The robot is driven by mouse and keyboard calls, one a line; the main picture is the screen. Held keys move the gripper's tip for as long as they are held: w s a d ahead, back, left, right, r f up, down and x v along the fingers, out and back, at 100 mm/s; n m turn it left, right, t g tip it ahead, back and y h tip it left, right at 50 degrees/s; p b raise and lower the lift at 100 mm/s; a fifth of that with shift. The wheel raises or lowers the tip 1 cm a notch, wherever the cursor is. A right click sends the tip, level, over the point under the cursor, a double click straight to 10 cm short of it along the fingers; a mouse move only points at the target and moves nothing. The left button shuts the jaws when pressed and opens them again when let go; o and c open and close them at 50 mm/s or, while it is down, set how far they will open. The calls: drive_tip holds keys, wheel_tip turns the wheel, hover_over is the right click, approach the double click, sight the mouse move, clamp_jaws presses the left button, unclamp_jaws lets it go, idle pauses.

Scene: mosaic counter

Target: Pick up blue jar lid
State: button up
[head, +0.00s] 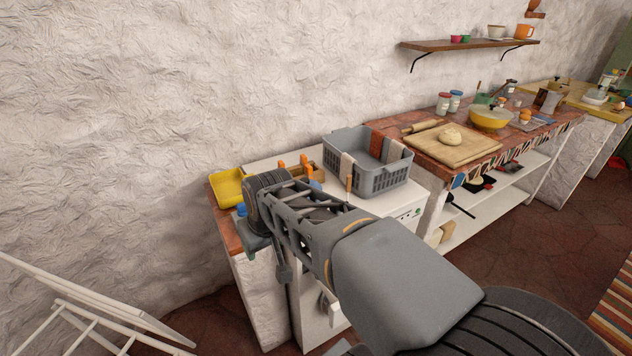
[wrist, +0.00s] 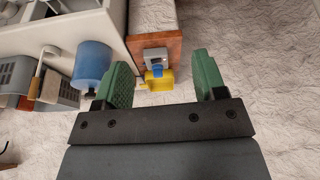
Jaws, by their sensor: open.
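My gripper (wrist: 161,65) is open, with its green fingers apart and nothing held between them. In the wrist view a small blue piece (wrist: 157,70), which may be the jar lid, shows between the fingers. It is beside a yellow container (wrist: 158,84) and a grey object (wrist: 155,54), apart from both fingers. In the head view a small blue piece (head: 241,209) shows just left of my arm, below the yellow container (head: 228,187); my arm hides part of that area. A larger blue cylinder (wrist: 92,62) is left of the fingers in the wrist view.
A grey basket (head: 385,177) with cloths stands on the white appliance, with orange-handled items (head: 305,168) left of it. A wooden board (head: 455,147) with dough and a yellow bowl (head: 490,118) are on the counter farther right. A white rack (head: 80,310) stands at lower left.

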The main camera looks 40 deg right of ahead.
drive_tip(key=w+d+r+m+p, duration=0.1)
drive_tip(key=w+d+r+p, duration=0.1)
drive_tip(key=w+d+r, duration=0.45)
drive_tip(key=m+h+p, duration=0.1)
drive_tip(key=m+p, duration=0.1)
approach(304, 179)
drive_tip(key=p+x, duration=0.1)
drive_tip(key=x, duration=0.3)
drive_tip(key=shift+d+f, duration=0.15)
drive_tip(key=shift+p+x, duration=1.05)
drive_tip(key=shift+x, duration=2)
drive_tip(key=c, duration=1)
